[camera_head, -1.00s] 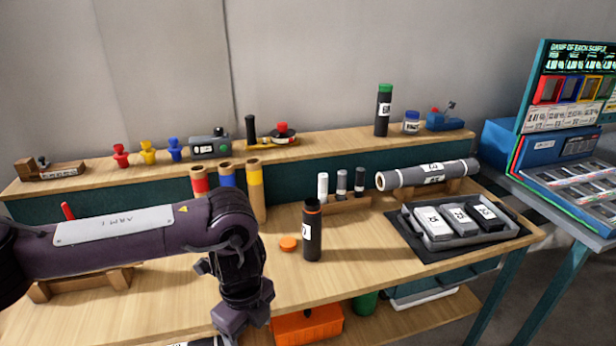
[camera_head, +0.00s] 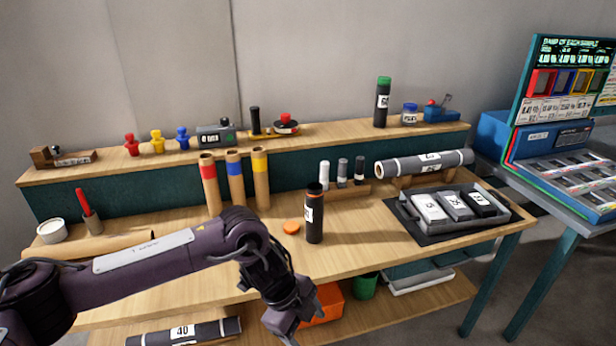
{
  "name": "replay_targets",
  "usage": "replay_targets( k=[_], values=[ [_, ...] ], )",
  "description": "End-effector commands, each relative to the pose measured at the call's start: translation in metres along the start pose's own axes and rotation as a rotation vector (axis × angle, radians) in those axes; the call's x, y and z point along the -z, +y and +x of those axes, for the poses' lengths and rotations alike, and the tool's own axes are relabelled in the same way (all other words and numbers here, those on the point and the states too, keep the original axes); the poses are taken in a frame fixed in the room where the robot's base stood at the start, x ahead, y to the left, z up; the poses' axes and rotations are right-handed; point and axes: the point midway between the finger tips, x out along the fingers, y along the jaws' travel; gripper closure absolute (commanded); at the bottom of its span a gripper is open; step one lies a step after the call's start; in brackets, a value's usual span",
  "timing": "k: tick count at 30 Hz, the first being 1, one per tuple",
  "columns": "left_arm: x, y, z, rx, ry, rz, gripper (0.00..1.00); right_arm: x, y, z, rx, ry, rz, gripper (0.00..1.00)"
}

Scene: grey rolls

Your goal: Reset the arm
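My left arm (camera_head: 160,255) comes in from the left, low in front of the workbench (camera_head: 375,237). Its gripper (camera_head: 292,322) points down at the bottom of the head view, before the bench's front edge and lower shelf. Its fingers are too small and dark to tell open from shut, and I see nothing held in it. My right gripper is not in view. An upright black tube (camera_head: 314,222) with an orange rim stands on the bench, beside an orange cap (camera_head: 291,227).
Tubes with red, blue and yellow bands (camera_head: 234,180) stand behind the arm. A grey roll (camera_head: 425,163) lies on a wooden stand, behind a grey tray (camera_head: 408,214). An orange bin (camera_head: 325,303) and another roll (camera_head: 185,332) are on the lower shelf. A side table (camera_head: 590,185) stands right.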

Motion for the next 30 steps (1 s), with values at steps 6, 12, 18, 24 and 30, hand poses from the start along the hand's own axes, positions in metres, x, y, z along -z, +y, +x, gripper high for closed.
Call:
replay_targets(
  k=[6, 12, 18, 24, 30],
  values=[
    [0.025, -0.041, 0.051, 0.156, 0.237, -0.170, 0.31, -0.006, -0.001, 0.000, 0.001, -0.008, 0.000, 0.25],
    [-0.008, -0.065, 0.118, 0.354, 0.411, -0.520, 0.31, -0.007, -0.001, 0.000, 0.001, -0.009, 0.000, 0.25],
    [-0.094, -0.007, 0.212, 0.482, 0.386, -0.952, 0.31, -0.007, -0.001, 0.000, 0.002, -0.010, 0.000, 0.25],
    [-0.155, 0.108, 0.291, 0.501, 0.241, -1.278, 0.31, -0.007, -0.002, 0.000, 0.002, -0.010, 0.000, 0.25],
    [-0.182, 0.248, 0.349, 0.461, 0.050, -1.526, 0.31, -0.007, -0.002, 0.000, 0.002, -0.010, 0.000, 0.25]
  ],
)
